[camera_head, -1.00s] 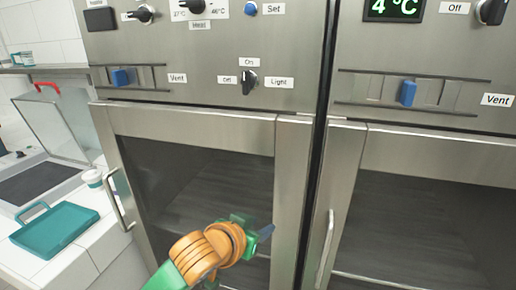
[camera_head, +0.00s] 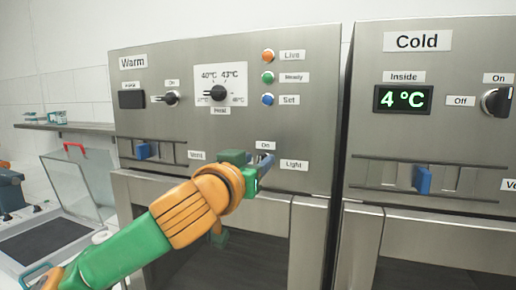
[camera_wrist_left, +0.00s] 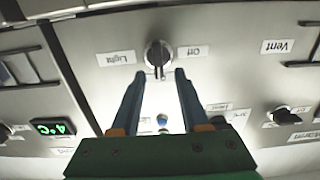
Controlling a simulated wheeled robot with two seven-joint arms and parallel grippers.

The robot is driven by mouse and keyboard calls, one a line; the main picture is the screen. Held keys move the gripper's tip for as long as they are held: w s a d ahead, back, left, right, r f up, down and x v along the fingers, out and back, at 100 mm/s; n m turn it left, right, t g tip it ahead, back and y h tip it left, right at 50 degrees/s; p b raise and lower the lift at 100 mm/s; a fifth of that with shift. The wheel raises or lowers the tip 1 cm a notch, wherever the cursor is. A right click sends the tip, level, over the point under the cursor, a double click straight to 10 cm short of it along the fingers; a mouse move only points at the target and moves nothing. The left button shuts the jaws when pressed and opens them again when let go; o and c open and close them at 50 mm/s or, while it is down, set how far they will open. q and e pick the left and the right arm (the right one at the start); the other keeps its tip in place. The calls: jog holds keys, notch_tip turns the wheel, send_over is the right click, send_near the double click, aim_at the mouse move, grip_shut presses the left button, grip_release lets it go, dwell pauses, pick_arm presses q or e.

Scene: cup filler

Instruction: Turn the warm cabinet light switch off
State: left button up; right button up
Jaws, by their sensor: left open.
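The warm cabinet light switch is a dark knob (camera_wrist_left: 158,56) between the Light (camera_wrist_left: 116,58) and Off (camera_wrist_left: 194,52) labels, upside down in the left wrist view. Its narrow grip runs up and down in that view. My left gripper (camera_wrist_left: 159,76) is open, its two blue fingers either side of the knob's lower end in that picture. I cannot tell whether they touch it. In the head view my left gripper (camera_head: 264,164) is at the panel below the On label (camera_head: 265,145), hiding most of the knob. My right gripper is not in view.
On the warm panel are the heat dial (camera_head: 218,93), a small power knob (camera_head: 172,98), the blue vent slider (camera_head: 143,151) and coloured lamps. The cold cabinet, with its own vent slider (camera_head: 422,178), stands to the right. A shelf (camera_head: 75,127) is at the left.

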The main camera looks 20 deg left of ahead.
pick_arm(q)
jog(key=shift+w, duration=0.6)
jog(key=shift+s+d, duration=0.1)
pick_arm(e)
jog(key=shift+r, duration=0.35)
pick_arm(q)
grip_shut()
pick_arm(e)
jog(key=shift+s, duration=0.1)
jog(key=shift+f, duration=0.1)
